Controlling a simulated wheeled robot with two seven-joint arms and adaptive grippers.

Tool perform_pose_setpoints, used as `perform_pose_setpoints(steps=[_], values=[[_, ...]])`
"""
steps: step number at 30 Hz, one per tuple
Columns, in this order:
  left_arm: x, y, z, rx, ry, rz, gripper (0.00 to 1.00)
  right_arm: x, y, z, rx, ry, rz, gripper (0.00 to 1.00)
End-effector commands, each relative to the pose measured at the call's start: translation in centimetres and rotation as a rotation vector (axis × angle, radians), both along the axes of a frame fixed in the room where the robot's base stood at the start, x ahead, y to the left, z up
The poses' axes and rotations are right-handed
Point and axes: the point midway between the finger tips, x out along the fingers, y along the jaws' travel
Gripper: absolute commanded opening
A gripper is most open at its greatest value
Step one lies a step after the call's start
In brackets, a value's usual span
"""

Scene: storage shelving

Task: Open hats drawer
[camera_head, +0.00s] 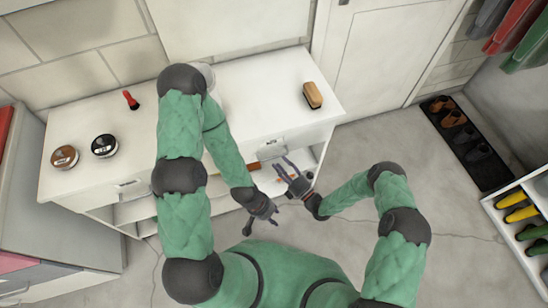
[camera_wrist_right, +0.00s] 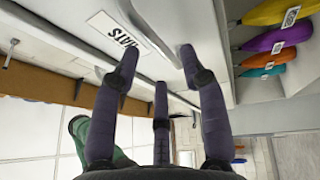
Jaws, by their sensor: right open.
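The hats drawer (camera_head: 240,156) is in the right half of the white cabinet's front and looks shut. Its HATS label shows in the right wrist view (camera_wrist_right: 118,32), upside down, and small in the head view (camera_head: 272,141). My right gripper (camera_head: 283,168) is open and empty, just in front of the drawer below the label. In the right wrist view its spread fingers (camera_wrist_right: 158,75) point at the drawer front near the label. Contact with the handle cannot be told. My left gripper (camera_head: 262,226) hangs lower, its fingers apart and empty, away from the drawer.
The white cabinet top (camera_head: 262,90) holds a brush (camera_head: 313,95), two round tins (camera_head: 104,145) and a red-handled brush (camera_head: 131,100). A second labelled drawer (camera_head: 128,184) is at left. A shoe mat (camera_head: 470,140) and shoe rack (camera_head: 520,225) stand at right. The middle floor is clear.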

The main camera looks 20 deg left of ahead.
Motion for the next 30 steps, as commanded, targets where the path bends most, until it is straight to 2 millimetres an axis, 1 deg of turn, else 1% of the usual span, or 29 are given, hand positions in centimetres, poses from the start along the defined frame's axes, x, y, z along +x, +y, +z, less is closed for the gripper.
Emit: perform_pose_setpoints(steps=[1, 3, 9, 15, 21, 22, 23, 24, 26, 27, 30], values=[[0.0, 0.0, -0.3, 0.000, 0.000, 0.000, 0.40, 0.5, 0.9, 0.1, -0.001, -0.004, 0.005, 0.43], [0.0, 0.0, -0.4, 0.000, 0.000, 0.000, 0.40, 1.0, 1.8, 0.3, -0.001, -0.003, 0.003, 0.43], [0.0, 0.0, -0.7, 0.000, 0.000, 0.000, 0.40, 2.3, 3.6, 0.6, -0.001, -0.001, 0.002, 0.43], [0.0, 0.0, -0.8, 0.000, 0.000, 0.000, 0.40, 2.7, 4.1, 0.8, 0.000, 0.001, -0.001, 0.43], [0.0, 0.0, -0.8, 0.000, 0.000, 0.000, 0.40, 2.7, 4.1, 0.8, 0.000, 0.001, -0.001, 0.43], [0.0, 0.0, -0.8, 0.000, 0.000, 0.000, 0.40, 2.7, 4.1, 0.8, 0.000, 0.001, -0.001, 0.41], [0.0, 0.0, -0.8, 0.000, 0.000, 0.000, 0.40, 2.7, 4.1, 0.8, 0.000, 0.001, -0.001, 0.32], [0.0, 0.0, -0.8, 0.000, 0.000, 0.000, 0.40, 2.7, 4.1, 0.8, 0.000, 0.001, -0.001, 0.21], [0.0, 0.0, -0.8, 0.000, 0.000, 0.000, 0.40, 2.7, 4.1, 0.8, 0.000, 0.001, -0.001, 0.04], [0.0, 0.0, -0.8, 0.000, 0.000, 0.000, 0.40, 2.7, 4.1, 0.8, 0.000, 0.001, -0.001, 0.00], [0.0, 0.0, -0.8, 0.000, 0.000, 0.000, 0.40, 2.7, 4.1, 0.8, -0.002, 0.001, -0.001, 0.00]])
